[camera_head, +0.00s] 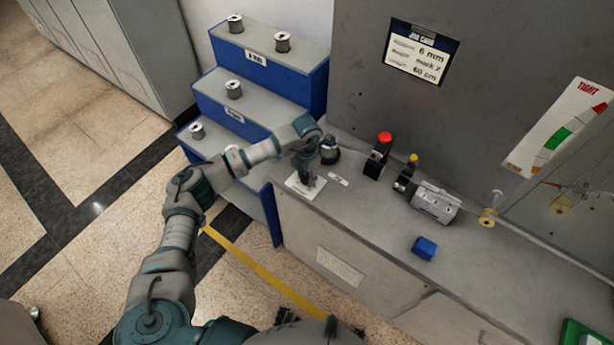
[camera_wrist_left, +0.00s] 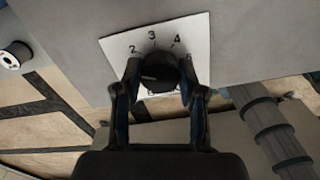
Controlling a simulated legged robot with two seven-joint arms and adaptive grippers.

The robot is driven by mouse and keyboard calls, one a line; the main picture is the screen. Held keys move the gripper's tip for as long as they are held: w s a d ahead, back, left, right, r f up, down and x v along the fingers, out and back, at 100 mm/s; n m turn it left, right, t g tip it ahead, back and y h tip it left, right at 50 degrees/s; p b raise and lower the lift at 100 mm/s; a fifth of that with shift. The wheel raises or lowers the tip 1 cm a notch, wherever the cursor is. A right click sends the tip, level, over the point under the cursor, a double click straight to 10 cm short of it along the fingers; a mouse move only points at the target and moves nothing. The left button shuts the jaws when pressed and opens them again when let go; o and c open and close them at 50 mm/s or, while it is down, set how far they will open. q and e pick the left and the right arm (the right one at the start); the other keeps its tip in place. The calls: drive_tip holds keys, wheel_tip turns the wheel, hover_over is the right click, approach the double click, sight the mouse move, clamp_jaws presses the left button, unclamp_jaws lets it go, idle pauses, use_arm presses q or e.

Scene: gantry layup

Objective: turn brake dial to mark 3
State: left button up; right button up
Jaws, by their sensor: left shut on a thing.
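The brake dial (camera_wrist_left: 158,72) is a dark round knob on a white plate (camera_wrist_left: 196,28) printed with numbers; 2, 3 and 4 are readable along its far side. My left gripper (camera_wrist_left: 159,84) is shut on the dial, one finger on each side. I cannot tell for certain which number the dial points to. In the head view my left gripper (camera_head: 306,176) reaches down over the white plate (camera_head: 293,184) at the bench's left end, and hides most of the dial. My right gripper does not show clearly in either view.
The grey bench (camera_head: 375,225) bears a red button (camera_head: 385,137), a grey cylindrical device (camera_head: 436,203) and a blue block (camera_head: 424,247). A blue stepped rack (camera_head: 310,85) with metal spools stands to the left. A job card (camera_head: 418,58) and a coloured gauge (camera_head: 560,125) are behind.

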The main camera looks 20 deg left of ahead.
sight(306, 176)
use_arm(q)
drive_tip(key=m+b, duration=0.2)
drive_tip(key=m, duration=0.3)
drive_tip(key=shift+w, duration=0.1)
drive_tip(key=m+b, duration=0.2)
drive_tip(key=m, duration=0.3)
drive_tip(key=shift+r+m+b, duration=0.15)
drive_tip(key=shift+m+b, duration=0.45)
drive_tip(key=shift+m, duration=0.7)
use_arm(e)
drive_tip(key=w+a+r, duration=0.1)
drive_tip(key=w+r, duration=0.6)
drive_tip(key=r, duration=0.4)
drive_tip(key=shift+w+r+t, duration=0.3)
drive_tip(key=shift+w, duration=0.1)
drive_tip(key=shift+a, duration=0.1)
use_arm(q)
drive_tip(key=o, duration=1)
drive_tip(key=shift+c, duration=0.2)
drive_tip(key=shift+o, duration=0.9)
wheel_tip(306, 176, up, 12)
